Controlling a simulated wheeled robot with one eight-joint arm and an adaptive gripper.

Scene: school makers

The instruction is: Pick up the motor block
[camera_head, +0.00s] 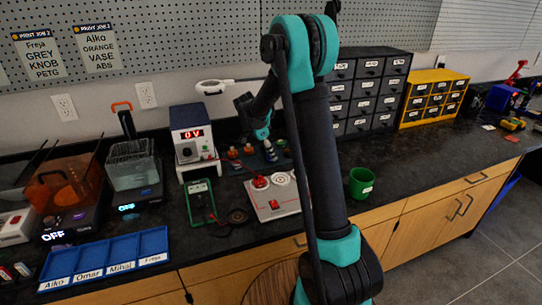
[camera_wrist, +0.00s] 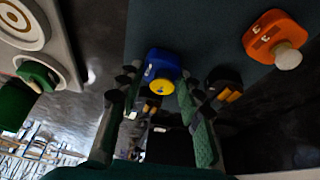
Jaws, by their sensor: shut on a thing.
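The motor block (camera_wrist: 161,66) is a small blue block with a yellow round face. In the wrist view it sits between the two fingertips of my gripper (camera_wrist: 157,82), which is shut on it. In the head view my gripper (camera_head: 267,142) is low over the dark mat at the back of the bench, partly behind my arm. The block is too small and too hidden there to make out its contact with the mat.
An orange block (camera_wrist: 277,38) with a pale knob and a dark block (camera_wrist: 226,82) with yellow parts are close by on the right. A board with red knobs (camera_head: 272,196), a power supply (camera_head: 190,133) and a green cup (camera_head: 361,182) stand around the mat.

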